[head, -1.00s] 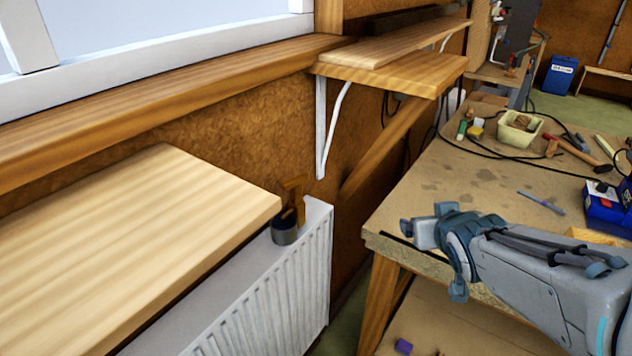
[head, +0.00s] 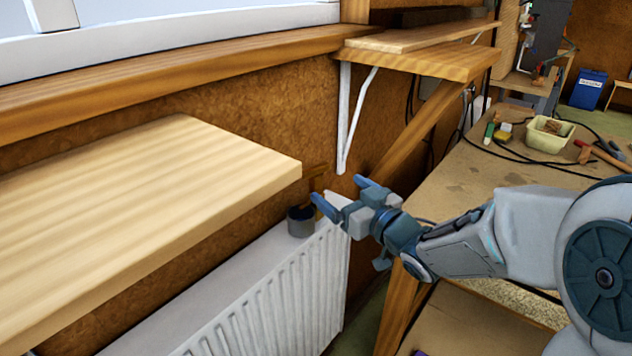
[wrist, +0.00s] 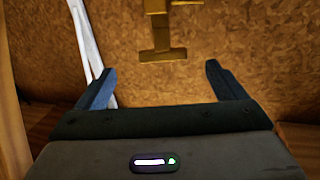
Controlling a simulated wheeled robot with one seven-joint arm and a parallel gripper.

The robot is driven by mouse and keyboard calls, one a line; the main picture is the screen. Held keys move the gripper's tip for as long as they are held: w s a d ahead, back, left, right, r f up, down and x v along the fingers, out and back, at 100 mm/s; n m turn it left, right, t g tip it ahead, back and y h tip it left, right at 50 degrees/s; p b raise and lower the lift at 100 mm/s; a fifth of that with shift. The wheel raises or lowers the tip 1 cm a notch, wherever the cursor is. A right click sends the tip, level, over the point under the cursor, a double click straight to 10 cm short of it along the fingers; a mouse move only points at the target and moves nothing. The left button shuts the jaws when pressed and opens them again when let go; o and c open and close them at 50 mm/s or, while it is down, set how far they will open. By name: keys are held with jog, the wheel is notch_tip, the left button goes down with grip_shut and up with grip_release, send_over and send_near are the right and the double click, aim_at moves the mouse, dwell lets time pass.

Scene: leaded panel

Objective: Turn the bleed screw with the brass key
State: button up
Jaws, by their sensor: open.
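The brass key (head: 315,171) shows as a dark brass shape above a small grey cylinder (head: 301,223) at the right end of the radiator top, partly hidden by my gripper. In the wrist view the key (wrist: 162,38) is a T-like brass piece ahead of the fingers, centred between them and cut off by the top edge. My gripper (head: 341,194) is open and empty, just right of the key in the head view. The wrist view also shows its spread fingers (wrist: 160,70), apart from the key. I cannot make out the bleed screw.
The white radiator (head: 283,290) stands below a pale wooden shelf (head: 150,210), whose corner is close left of the key. A shelf bracket (head: 352,120) is on the wall behind. The workbench (head: 470,185) is on the right, with tools and a tub (head: 550,136).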

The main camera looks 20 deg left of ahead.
aim_at(318, 175)
jog(key=p+x, duration=0.1)
jog(key=x, duration=0.8)
jog(key=shift+s+a, duration=0.1)
jog(key=c, duration=1.2)
jog(key=shift+r, duration=0.1)
